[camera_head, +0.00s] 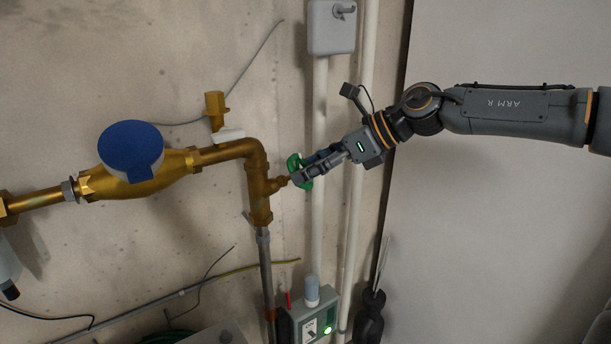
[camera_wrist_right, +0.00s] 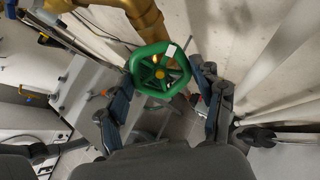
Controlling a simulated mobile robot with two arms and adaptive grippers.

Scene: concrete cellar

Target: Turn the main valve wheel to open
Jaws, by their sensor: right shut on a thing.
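The main valve wheel (camera_head: 294,163) is green and sits on the right side of the brass pipe (camera_head: 258,190), seen nearly edge-on in the head view. In the right wrist view the wheel (camera_wrist_right: 159,73) shows its spokes, its round rim and a white mark at the upper right of the rim. My right gripper (camera_head: 301,173) reaches in from the right and is shut on the wheel. In the wrist view its fingers (camera_wrist_right: 163,78) stand on either side of the rim. My left gripper is not in view.
A brass water meter with a blue lid (camera_head: 131,150) is on the pipe at left. A grey switch box (camera_head: 331,27) is above the wheel, and a box with a green light (camera_head: 314,322) below. Pale vertical pipes (camera_head: 320,110) run close behind my gripper.

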